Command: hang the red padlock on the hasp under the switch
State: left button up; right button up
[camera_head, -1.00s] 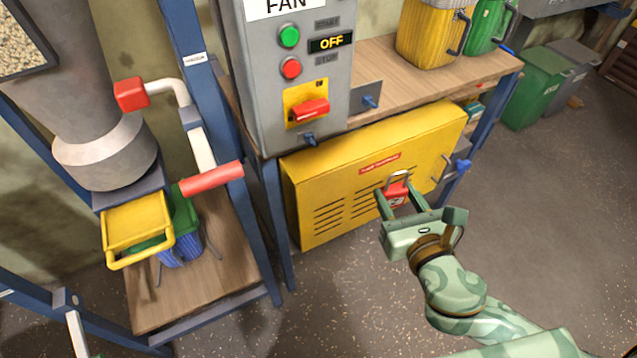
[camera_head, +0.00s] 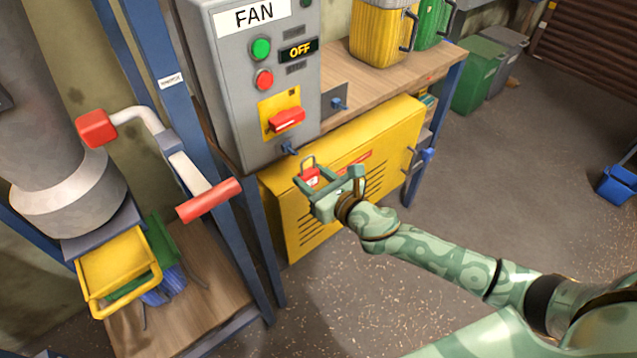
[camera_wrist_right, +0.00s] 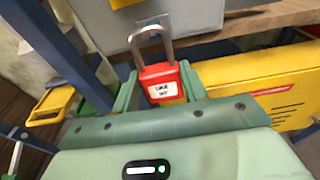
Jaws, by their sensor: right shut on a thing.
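The red padlock (camera_head: 311,177) is upright between the fingers of my right gripper (camera_head: 309,181), shackle pointing up. In the right wrist view the padlock (camera_wrist_right: 159,83) shows a white label and a silver shackle; the gripper (camera_wrist_right: 158,88) is shut on its body. The red switch (camera_head: 287,121) sits on a yellow plate on the grey FAN box (camera_head: 225,80). A small dark blue hasp (camera_head: 289,149) sticks out at the box's lower edge, under the switch. The padlock is below and slightly right of the hasp, apart from it. My left gripper is not in view.
The yellow louvred panel (camera_head: 385,135) is behind and beside my right gripper. A wooden bench (camera_head: 385,88) carries a yellow bin (camera_head: 380,35). A yellow tray (camera_head: 115,270) and a red-handled lever (camera_head: 208,200) stand at left. Open floor lies at right.

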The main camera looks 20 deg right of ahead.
jog(key=shift+x, duration=1)
jog(key=shift+r, duration=0.1)
jog(key=shift+r, duration=0.15)
jog(key=shift+w, duration=0.1)
jog(key=shift+r+x, duration=0.1)
jog(key=shift+x, duration=0.8)
jog(key=shift+r+x, duration=0.15)
jog(key=shift+x, duration=0.7)
jog(key=shift+f, duration=0.3)
jog(key=shift+f+b, duration=0.45)
jog(key=shift+f, duration=0.05)
jog(key=shift+f, duration=0.1)
